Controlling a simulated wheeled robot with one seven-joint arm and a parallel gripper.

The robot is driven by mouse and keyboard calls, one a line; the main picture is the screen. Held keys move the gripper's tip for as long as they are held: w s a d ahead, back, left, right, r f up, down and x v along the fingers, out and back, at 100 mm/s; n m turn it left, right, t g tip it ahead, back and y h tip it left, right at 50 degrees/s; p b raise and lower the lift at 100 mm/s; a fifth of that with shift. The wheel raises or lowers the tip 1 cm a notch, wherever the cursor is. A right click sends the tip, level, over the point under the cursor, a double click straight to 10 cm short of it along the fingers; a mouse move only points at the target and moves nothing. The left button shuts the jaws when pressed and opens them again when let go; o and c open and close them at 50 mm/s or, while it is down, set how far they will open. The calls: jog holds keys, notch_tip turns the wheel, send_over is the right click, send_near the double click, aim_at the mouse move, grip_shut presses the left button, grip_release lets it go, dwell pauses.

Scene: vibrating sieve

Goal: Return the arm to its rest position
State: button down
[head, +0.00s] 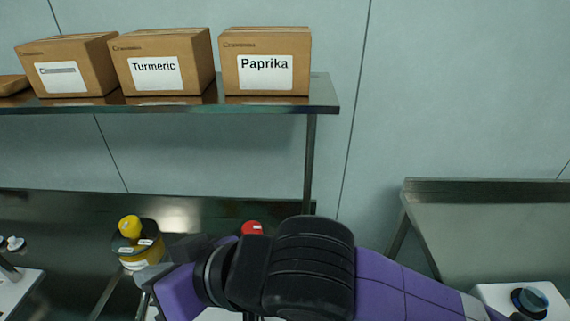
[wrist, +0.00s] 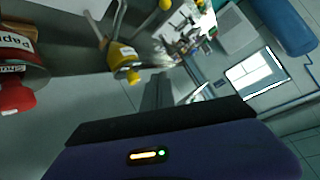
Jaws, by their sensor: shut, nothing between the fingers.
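My purple and black arm (head: 310,265) reaches across the bottom of the head view from the lower right toward the left. My gripper (wrist: 158,82) shows in the wrist view as dark fingers, shut and empty, beyond the purple wrist housing. In the head view the fingers are hard to make out at the arm's left end.
A yellow-topped container (head: 130,228) stands on the steel bench left of my arm. A red-topped one (head: 252,228) is partly hidden behind it; the wrist view shows a Paprika label. Boxes of Turmeric (head: 155,73) and Paprika (head: 265,65) sit on the shelf (head: 300,107). A steel table (head: 490,225) stands right.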

jog(key=w+d+r+m+t+y, duration=0.2)
jog(key=r+t+y, duration=0.15)
jog(key=r, duration=0.35)
jog(key=w+d+r+m+t+y, duration=0.1)
jog(key=w+d+r+t+y, duration=0.2)
jog(key=r, duration=0.5)
jog(key=d+f+m+t+h+b, duration=0.1)
jog(key=d+f+m+t+h, duration=0.3)
jog(key=d+m+t+h, duration=0.65)
jog(key=s+d+f+h, duration=0.4)
jog(key=d+f, duration=0.3)
jog(key=d, duration=0.1)
jog(key=s+d+f+h, duration=0.3)
jog(key=s+d+f, duration=0.1)
jog(key=d+f, duration=0.4)
jog(key=s+d+f+n+g+b, duration=0.1)
jog(key=s+d+f+g, duration=0.2)
jog(key=s+f, duration=0.4)
jog(key=s+d+f+n+g+b, duration=0.1)
jog(key=s+d+f+n+g, duration=0.1)
jog(key=s+f, duration=0.5)
jog(key=s+d, duration=0.1)
jog(key=s, duration=0.5)
jog(key=shift+d+f+g, duration=0.2)
jog(key=shift+d+g, duration=0.05)
jog(key=shift+g, duration=0.15)
